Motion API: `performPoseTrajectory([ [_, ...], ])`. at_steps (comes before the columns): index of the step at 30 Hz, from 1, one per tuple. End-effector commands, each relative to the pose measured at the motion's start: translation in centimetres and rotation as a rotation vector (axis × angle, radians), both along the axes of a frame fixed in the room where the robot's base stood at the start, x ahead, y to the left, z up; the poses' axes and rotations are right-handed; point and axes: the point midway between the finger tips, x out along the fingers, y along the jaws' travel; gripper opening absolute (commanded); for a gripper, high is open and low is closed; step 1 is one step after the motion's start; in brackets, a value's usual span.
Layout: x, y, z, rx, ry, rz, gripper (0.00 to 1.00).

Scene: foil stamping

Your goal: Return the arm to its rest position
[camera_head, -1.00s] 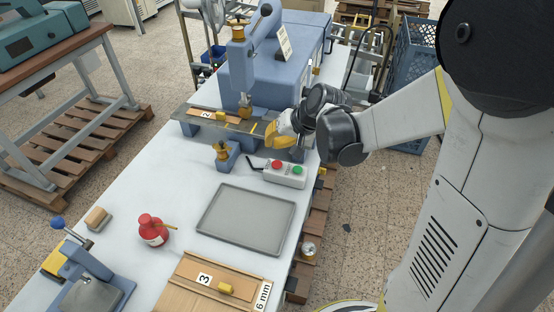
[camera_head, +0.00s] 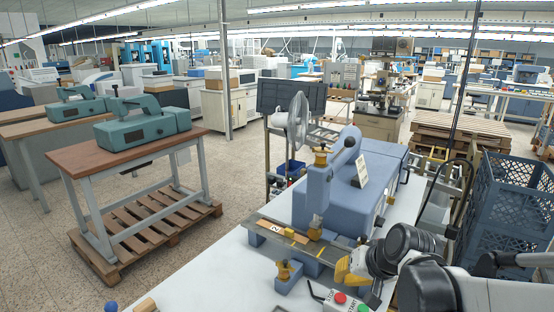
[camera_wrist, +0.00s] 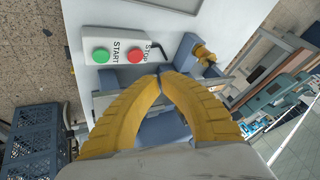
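My gripper (camera_head: 346,270) has two yellow ribbed fingers. In the head view it hangs at the right end of the blue stamping press (camera_head: 365,198), beside its flat bar and behind the button box. In the wrist view the gripper's fingertips (camera_wrist: 162,74) come together with nothing visible between them. The button box (camera_head: 346,301), with its red STOP and green START buttons, also shows in the wrist view (camera_wrist: 122,53), beyond the fingers. My arm reaches in from the lower right of the head view.
A blue crate (camera_head: 507,200) stands to the right of the press. A brass-knobbed blue block (camera_head: 288,277) sits on the white table (camera_head: 215,283) in front of it. A fan (camera_head: 294,122) stands behind. Green machines on benches are at left, with open floor between.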

Motion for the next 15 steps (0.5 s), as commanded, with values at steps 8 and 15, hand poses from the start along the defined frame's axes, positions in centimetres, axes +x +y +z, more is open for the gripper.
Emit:
performPoseTrajectory([
  [8, -9.8, 0.0, 1.7, -0.196, -0.038, 0.050, 0.00],
  [15, -15.4, -0.8, 1.1, -0.318, -0.071, 0.084, 0.00],
])
